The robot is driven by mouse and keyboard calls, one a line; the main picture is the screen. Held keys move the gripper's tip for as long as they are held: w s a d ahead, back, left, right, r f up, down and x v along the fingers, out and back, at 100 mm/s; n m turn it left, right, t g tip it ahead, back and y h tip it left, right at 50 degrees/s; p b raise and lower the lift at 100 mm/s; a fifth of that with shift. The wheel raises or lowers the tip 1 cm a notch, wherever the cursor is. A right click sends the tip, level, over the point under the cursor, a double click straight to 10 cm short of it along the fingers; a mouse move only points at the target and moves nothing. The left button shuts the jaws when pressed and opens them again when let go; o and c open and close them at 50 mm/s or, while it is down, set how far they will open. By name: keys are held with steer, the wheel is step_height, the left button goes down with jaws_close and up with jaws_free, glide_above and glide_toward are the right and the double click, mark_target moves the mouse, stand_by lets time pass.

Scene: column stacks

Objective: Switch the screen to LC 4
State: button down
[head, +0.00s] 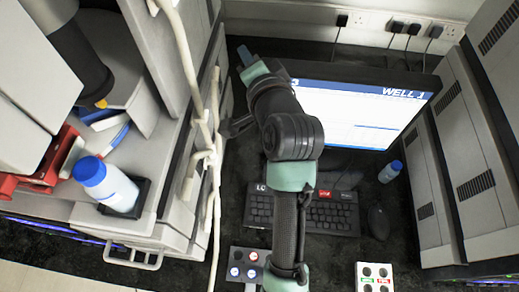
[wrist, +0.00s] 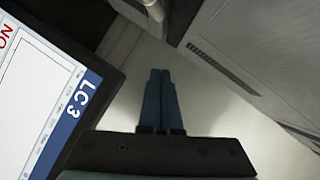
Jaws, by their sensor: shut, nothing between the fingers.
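A monitor with a lit screen (head: 350,115) stands at the back of the dark bench in the head view; its blue header shows "WELL" and my arm covers part of it. In the wrist view the tilted screen (wrist: 35,100) is at the left, with "LC 3" on its blue header and a red "NO" cut off by the edge. My gripper (head: 246,55) is raised at the monitor's left side. In the wrist view my gripper (wrist: 160,73) has its dark blue fingers together, empty and apart from the screen. A black keyboard (head: 335,215) lies before the monitor, partly behind my arm.
A mouse (head: 379,223) and a small blue-capped bottle (head: 390,172) are right of the keyboard. A dark button box (head: 245,266) and a white one (head: 375,277) sit in front. Grey instrument stacks (head: 475,140) flank the bench, with pale tubing (head: 198,115) at left.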

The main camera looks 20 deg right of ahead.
steer(key=s+d+f+m+g+y+p, duration=0.1)
steer(key=s+f+m+g, duration=0.15)
steer(key=f, duration=0.45)
steer(key=s+d+f+m+g+p, duration=0.1)
steer(key=s+f+m, duration=0.2)
steer(key=f, duration=0.5)
steer(key=m+g+y, duration=0.2)
steer(key=m+g, duration=0.1)
steer(key=m, duration=0.2)
glide_above(264, 190)
step_height(264, 190, down, 10)
steer(key=shift+p, duration=0.35)
steer(key=shift+s, duration=0.1)
step_height(264, 190, down, 7)
steer(key=b, duration=0.8)
steer(key=shift+r, duration=0.1)
steer(key=shift+f+b, duration=0.45)
steer(key=shift+f, duration=0.45)
steer(key=shift+f, duration=0.1)
steer(key=shift+f, duration=0.35)
